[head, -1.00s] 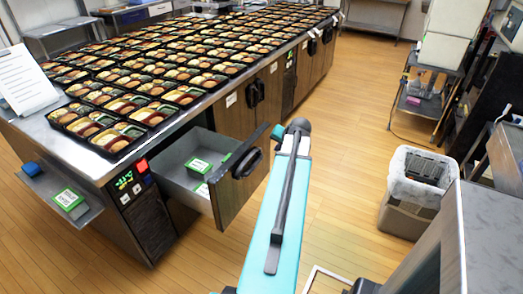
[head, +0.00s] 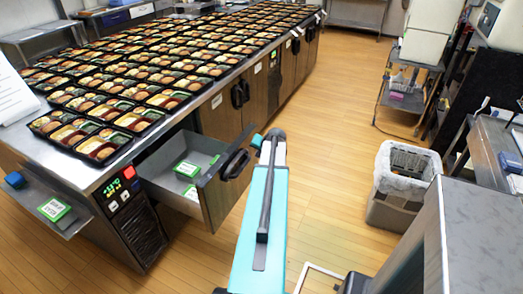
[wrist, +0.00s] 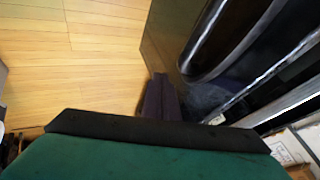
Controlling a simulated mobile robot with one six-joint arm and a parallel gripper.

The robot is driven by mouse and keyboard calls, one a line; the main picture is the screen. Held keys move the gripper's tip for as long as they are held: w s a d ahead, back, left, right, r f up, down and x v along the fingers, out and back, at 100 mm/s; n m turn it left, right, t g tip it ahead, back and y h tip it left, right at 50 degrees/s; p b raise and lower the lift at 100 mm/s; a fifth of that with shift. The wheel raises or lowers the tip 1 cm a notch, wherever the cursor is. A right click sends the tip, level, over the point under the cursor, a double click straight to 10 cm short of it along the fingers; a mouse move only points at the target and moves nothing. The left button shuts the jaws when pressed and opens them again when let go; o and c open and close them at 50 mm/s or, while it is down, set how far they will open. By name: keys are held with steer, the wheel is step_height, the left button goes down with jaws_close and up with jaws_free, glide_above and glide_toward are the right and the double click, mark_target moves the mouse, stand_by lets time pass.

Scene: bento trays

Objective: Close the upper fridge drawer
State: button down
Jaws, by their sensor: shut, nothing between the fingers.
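The upper fridge drawer (head: 160,168) stands open at the near end of the steel counter. Its brown front panel (head: 217,205) has a black handle (head: 236,164). Green-labelled boxes (head: 188,169) lie inside. In the wrist view the black handle (wrist: 215,35) and dark front panel (wrist: 165,40) fill the upper right. My gripper (wrist: 158,97) is shut and empty, its dark fingers close beside the panel; I cannot tell whether they touch it. In the head view my teal arm reaches up to the right of the drawer front, and I cannot make out the fingertips.
Rows of filled bento trays (head: 105,147) cover the counter. A side shelf (head: 35,198) at the left holds a green-labelled box (head: 54,208). A lined bin (head: 395,205) and a grey bench (head: 490,225) stand at the right. The wooden floor between is clear.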

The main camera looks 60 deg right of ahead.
steer(key=shift+w+d+f+p, duration=0.15)
steer(key=shift+w+p, duration=0.1)
steer(key=shift+w, duration=0.5)
steer(key=shift+w+f+p, duration=0.15)
steer(key=shift+w+p, duration=0.05)
steer(key=shift+w, duration=0.55)
steer(key=shift+w+d+f+p, duration=0.15)
steer(key=shift+w+p, duration=0.1)
steer(key=shift+w, duration=0.5)
